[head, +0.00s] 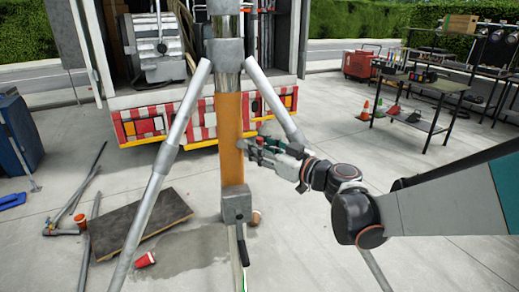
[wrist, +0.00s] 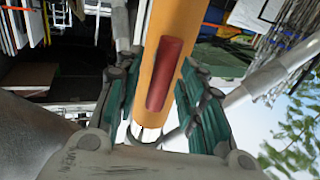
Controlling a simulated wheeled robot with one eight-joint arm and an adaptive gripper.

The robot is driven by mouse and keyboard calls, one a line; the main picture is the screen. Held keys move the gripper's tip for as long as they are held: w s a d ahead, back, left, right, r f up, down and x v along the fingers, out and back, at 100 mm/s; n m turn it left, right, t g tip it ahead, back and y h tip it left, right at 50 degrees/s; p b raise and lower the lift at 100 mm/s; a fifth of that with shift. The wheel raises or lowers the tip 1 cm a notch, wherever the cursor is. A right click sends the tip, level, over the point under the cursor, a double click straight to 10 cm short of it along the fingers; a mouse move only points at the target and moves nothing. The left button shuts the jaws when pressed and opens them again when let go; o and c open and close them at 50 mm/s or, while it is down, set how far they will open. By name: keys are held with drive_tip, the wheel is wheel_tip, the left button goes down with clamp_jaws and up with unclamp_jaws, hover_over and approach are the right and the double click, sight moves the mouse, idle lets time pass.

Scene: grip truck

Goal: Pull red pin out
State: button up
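The red pin (wrist: 166,74) is a short, rounded red bar on the face of the orange post (wrist: 187,24) in the wrist view. My gripper (wrist: 162,66) is open, with its green-padded fingers on either side of the pin. Gaps show between the fingers and the pin. In the head view the orange post (head: 231,125) stands upright, and my gripper (head: 252,147) reaches its right side from the right. A small red patch shows among the fingers there, and the rest of the pin is hidden by them.
Grey tripod legs (head: 157,185) slant down around the post. A red-and-white truck (head: 190,125) stands behind.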

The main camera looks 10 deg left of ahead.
clamp_jaws()
drive_tip(key=v, duration=0.4)
drive_tip(key=shift+d, duration=0.45)
drive_tip(key=shift+c, duration=0.3)
unclamp_jaws()
drive_tip(key=shift+d, duration=0.1)
drive_tip(key=shift+o, duration=0.3)
drive_tip(key=shift+s+d, duration=0.1)
